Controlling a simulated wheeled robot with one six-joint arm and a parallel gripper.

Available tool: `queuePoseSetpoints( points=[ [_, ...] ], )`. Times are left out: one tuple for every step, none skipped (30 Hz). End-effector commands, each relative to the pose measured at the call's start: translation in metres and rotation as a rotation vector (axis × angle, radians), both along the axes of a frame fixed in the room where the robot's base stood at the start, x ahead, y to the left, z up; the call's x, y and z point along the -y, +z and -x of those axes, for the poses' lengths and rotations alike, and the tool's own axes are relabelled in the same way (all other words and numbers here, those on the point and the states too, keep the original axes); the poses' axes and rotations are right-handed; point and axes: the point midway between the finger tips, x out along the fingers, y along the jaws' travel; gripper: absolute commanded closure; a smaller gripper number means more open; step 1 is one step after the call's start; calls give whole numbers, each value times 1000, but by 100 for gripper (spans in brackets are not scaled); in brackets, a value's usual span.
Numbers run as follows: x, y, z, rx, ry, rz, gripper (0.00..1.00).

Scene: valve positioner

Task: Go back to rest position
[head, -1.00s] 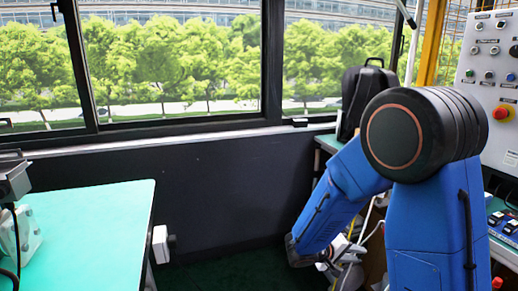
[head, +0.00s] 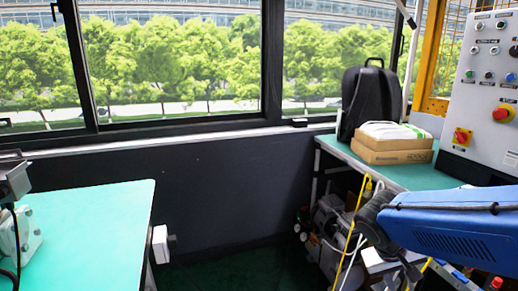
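My blue arm (head: 450,225) reaches in from the right edge of the head view, in front of the right bench. Its dark joint (head: 378,218) is at the left end of the visible part. My gripper is not in view, so I cannot see its fingers or whether it holds anything. No valve positioner can be made out for certain.
A green-topped table (head: 90,225) stands at left with a pale device (head: 28,230) at its edge. The right bench (head: 405,172) holds a black backpack (head: 367,100) and a cardboard box (head: 392,153). A control panel (head: 492,85) stands at right. Clutter and cables lie below.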

Motion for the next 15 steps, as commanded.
queuePoseSetpoints(
  points=[
    [-2,5,8,18,-1,-35,73],
    [-5,7,13,25,3,-56,73],
    [-8,10,19,36,8,-84,73],
    [-10,12,24,45,11,-106,73],
    [-13,14,28,54,16,-127,73],
    [-17,17,34,66,23,-155,73],
    [-20,19,38,78,29,-175,73],
    [-22,21,42,88,34,-195,73],
    [-26,24,47,106,43,-222,73],
    [-29,27,50,119,51,-241,73],
    [-33,29,54,132,59,-261,73],
    [-37,33,58,150,70,-285,73],
    [-40,35,62,165,77,-304,73],
    [-43,38,65,178,85,-321,73],
    [-47,41,69,196,97,-341,73]
  ],
)
